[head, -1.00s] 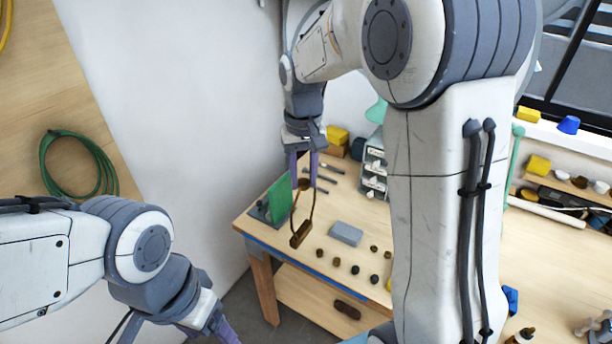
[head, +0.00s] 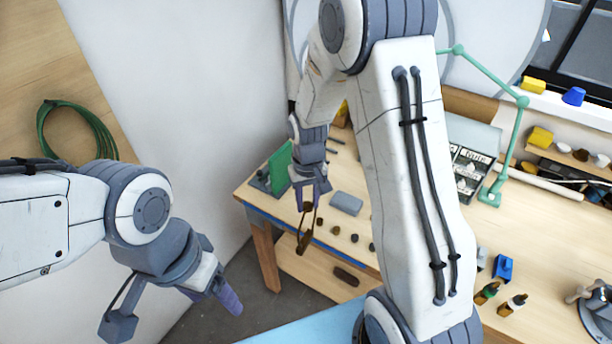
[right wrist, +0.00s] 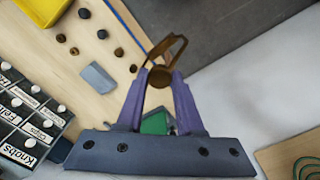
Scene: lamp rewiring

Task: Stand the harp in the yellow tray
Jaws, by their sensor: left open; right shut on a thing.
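The harp (head: 307,240) is a thin brown wire loop with a wider brown piece at its lower end in the head view. My right gripper (head: 311,194) is shut on its upper end, and it hangs down by the bench's left front edge. In the right wrist view the harp (right wrist: 167,48) extends out from between the purple fingertips (right wrist: 160,78). A yellow-rimmed tray (right wrist: 62,17) shows partly at the top left of the right wrist view; in the head view I cannot see it. My left gripper (head: 228,297) is open and empty, left of the bench.
A green panel (head: 280,168) stands at the bench's left end. A grey block (head: 346,203) and several small dark knobs (head: 354,238) lie beside the harp. A labelled parts box (head: 470,168) and a green lamp arm (head: 508,150) are farther right. My right arm hides the bench's middle.

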